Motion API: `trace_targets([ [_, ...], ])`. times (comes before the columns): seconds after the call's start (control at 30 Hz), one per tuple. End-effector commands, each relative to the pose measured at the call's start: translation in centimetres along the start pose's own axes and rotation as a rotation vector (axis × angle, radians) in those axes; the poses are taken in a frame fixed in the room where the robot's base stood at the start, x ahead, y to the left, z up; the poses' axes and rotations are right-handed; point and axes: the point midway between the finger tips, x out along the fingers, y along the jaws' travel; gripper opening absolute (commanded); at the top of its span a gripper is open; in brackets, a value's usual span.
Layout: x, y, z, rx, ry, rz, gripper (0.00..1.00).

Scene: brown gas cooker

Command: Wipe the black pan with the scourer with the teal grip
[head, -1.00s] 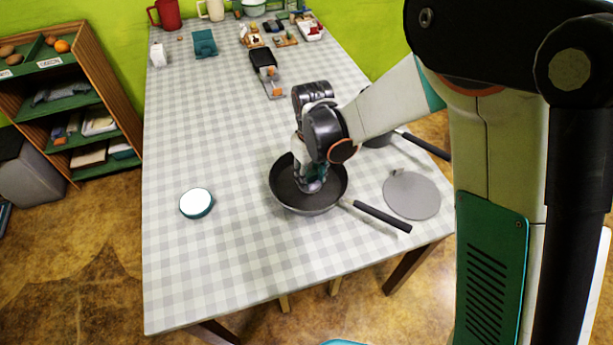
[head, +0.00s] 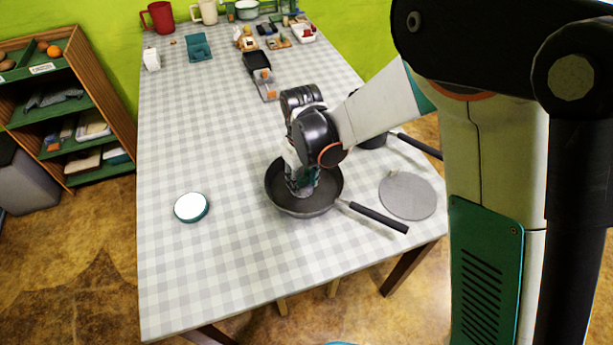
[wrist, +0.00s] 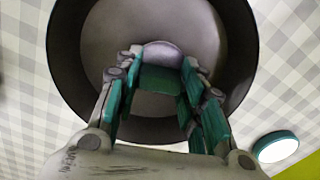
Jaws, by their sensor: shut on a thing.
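The black pan (head: 283,201) stands on the checked table with its handle pointing to the lower right. It also fills much of the wrist view (wrist: 72,62). My gripper (head: 302,190) reaches down inside the pan. In the wrist view my gripper (wrist: 160,88) is shut on the teal grip of the scourer (wrist: 161,78), which sits between the fingers. A pale rounded part of the scourer shows beyond the grip, over the pan's inner base. Whether the scourer touches the base cannot be told. In the head view the gripper mostly hides the scourer.
A round white-topped teal tin (head: 191,207) stands left of the pan. A grey round lid (head: 408,196) lies to the right. Another dark pan (head: 373,140) stands behind my arm. Several small items line the far end. The table's left half is largely clear.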

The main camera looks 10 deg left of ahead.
Motion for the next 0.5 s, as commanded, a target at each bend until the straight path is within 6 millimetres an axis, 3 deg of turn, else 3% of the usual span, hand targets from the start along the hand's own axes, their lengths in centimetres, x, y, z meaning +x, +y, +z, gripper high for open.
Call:
trace_targets([
  [0.2, 0.00, -1.08, -0.02, -0.001, 0.000, -0.002, 0.17],
  [0.5, -0.06, -1.16, -0.03, 0.000, 0.000, -0.001, 0.17],
])
